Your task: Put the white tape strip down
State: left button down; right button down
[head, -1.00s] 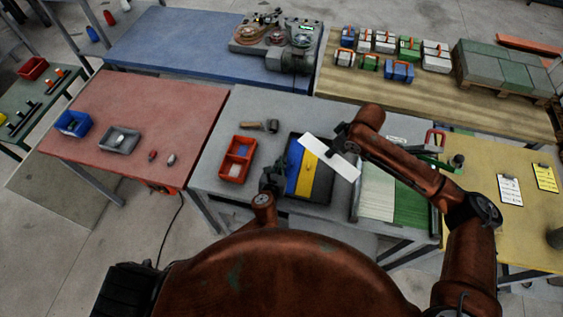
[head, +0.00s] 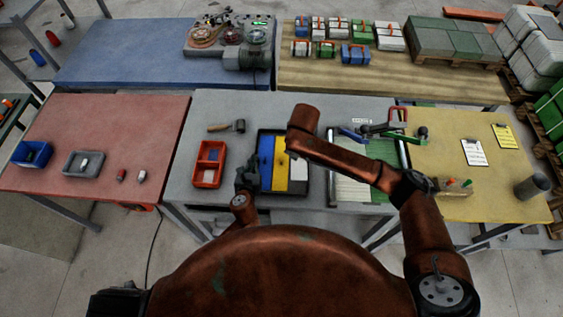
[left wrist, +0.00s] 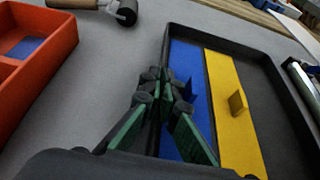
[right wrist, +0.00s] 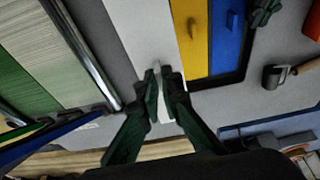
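The white tape strip (right wrist: 143,35) is in my right gripper (right wrist: 162,85), whose fingers are shut at its small upright tab. In the head view the strip (head: 298,170) shows beside the yellow strip (head: 280,166), roughly parallel to it, partly hidden by my right arm. It appears held above the dark tray (left wrist: 288,110); its exact height is unclear. The blue strip (left wrist: 187,60) and yellow strip (left wrist: 228,90) lie side by side in the tray, each with a tab. My left gripper (left wrist: 165,88) looks shut and empty over the tray's side near the blue strip.
A red divided bin (head: 209,164) and a roller (head: 238,126) sit left of the tray. A board with white and green sheets (head: 350,190) lies to its right. Blue-handled (head: 352,134) and green-handled tools lie behind the board.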

jog(key=shift+f, duration=0.35)
jog(key=shift+m, duration=0.3)
notch_tip(320, 180, down, 9)
jog(key=shift+f, duration=0.15)
jog(key=shift+f, duration=0.15)
jog(key=c, duration=2.2)
grip_release()
jog(key=shift+o, duration=0.2)
jog(key=v, duration=1.2)
pick_arm(q)
jog(key=c, duration=2.6)
grip_release()
jog(key=shift+c, duration=0.2)
